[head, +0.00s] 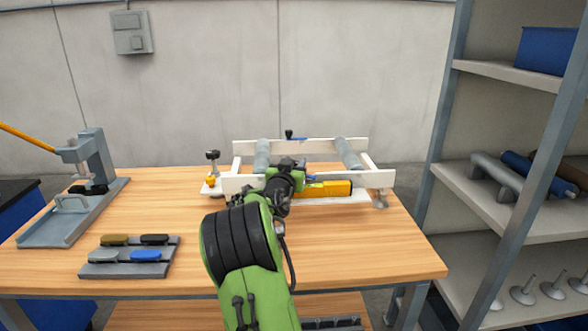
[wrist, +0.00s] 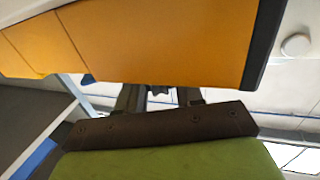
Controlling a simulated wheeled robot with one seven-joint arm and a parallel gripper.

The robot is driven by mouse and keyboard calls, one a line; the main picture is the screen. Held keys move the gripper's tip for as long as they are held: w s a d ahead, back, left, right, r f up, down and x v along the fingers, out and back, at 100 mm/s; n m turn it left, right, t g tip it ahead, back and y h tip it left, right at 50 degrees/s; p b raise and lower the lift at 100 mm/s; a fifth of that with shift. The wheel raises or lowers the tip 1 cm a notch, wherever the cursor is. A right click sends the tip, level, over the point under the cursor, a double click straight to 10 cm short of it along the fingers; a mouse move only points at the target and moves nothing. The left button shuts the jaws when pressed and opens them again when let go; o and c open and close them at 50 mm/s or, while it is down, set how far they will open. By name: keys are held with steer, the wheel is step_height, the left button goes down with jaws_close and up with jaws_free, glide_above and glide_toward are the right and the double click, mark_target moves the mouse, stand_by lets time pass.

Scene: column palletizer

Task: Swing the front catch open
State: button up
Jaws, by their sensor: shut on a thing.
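A white frame (head: 340,177) with two grey rollers stands on the workbench. The front catch (head: 311,177) shows as a small blue piece at the frame's front side, mostly hidden by my wrist. My gripper (head: 294,170) is at this front side, shut on what seems to be the catch's dark knob. In the wrist view, my gripper's dark fingers (wrist: 160,96) have a small dark piece between them, partly hidden. A yellow block (head: 330,188) lies low along the frame's front, right of my gripper; a large orange-yellow body also fills the top of the wrist view (wrist: 150,40).
A similar blue catch with a black knob (head: 289,134) is on the frame's back side. A grey tray with several coloured pieces (head: 125,270) and a grey press (head: 95,160) stand at left. Shelving (head: 490,190) rises at right. The bench's front right (head: 380,255) is clear.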

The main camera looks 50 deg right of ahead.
steer(key=shift+f, duration=0.1)
steer(key=o, duration=0.9)
steer(key=shift+o, duration=0.2)
steer(key=v, duration=1.5)
steer(key=shift+s+a, duration=0.2)
steer(key=shift+a, duration=0.15)
steer(key=shift+o, duration=0.2)
